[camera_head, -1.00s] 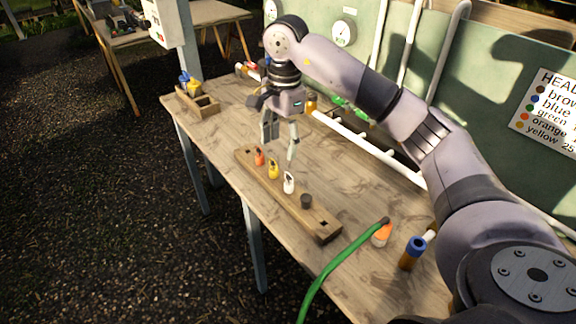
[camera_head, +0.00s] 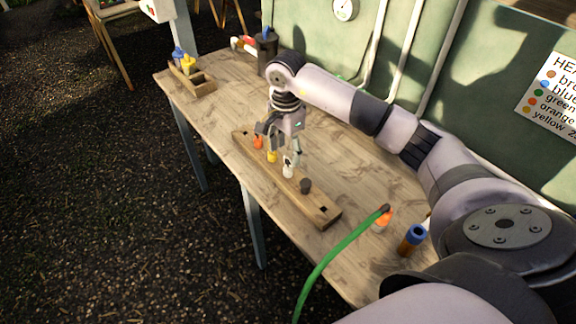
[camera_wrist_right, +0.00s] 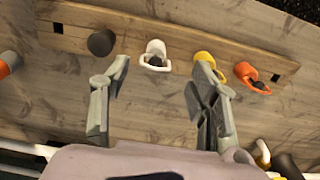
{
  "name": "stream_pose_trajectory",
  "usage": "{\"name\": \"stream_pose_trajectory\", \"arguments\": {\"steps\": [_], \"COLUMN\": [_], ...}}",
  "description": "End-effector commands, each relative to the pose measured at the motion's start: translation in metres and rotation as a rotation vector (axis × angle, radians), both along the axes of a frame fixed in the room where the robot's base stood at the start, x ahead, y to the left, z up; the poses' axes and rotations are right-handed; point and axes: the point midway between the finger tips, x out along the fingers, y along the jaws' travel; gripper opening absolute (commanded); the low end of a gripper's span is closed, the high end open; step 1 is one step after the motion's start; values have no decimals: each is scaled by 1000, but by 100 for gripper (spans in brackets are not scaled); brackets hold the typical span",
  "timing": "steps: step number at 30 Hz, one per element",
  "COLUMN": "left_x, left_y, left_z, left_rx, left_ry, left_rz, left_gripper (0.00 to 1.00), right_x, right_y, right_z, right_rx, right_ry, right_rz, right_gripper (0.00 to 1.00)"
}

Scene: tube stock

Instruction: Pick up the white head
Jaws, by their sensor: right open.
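The white head (camera_head: 288,169) stands in the wooden rack (camera_head: 322,212) on the table, between the yellow head (camera_head: 271,157) and a dark round peg (camera_head: 306,186). In the right wrist view the white head (camera_wrist_right: 155,54) has a loop-shaped top and shows between the finger lines, just beyond the tips. My right gripper (camera_head: 281,150) is open and empty, low over the rack; its spread fingers also show in the wrist view (camera_wrist_right: 162,75). One finger appears close to the yellow head (camera_wrist_right: 207,60). I cannot tell whether it touches. My left gripper is not in view.
An orange head (camera_head: 258,142) stands at the rack's far end. A green hose (camera_head: 340,246) and a blue-topped brown piece (camera_head: 412,240) are at the near right. A wooden box (camera_head: 203,86) and a dark container (camera_head: 266,45) are farther back. The table's left side is mostly clear.

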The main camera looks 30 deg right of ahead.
Motion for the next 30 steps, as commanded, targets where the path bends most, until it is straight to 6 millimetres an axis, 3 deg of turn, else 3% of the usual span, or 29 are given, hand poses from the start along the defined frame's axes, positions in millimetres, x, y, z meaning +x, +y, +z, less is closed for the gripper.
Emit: {"name": "stream_pose_trajectory", "arguments": {"steps": [7,12,20,30], "left_x": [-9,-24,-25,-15], "left_y": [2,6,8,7], "left_z": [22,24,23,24], "left_rx": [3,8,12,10], "left_ry": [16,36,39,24], "left_rz": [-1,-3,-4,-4], "left_gripper": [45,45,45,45], "right_x": [-8,-6,-5,-5], "right_y": [-1,-1,-2,-2], "right_z": [-29,-49,-52,-52], "right_rx": [0,1,0,0], "right_ry": [8,3,1,1], "right_rz": [-1,-1,0,0], "right_gripper": [55,55,55,32]}}
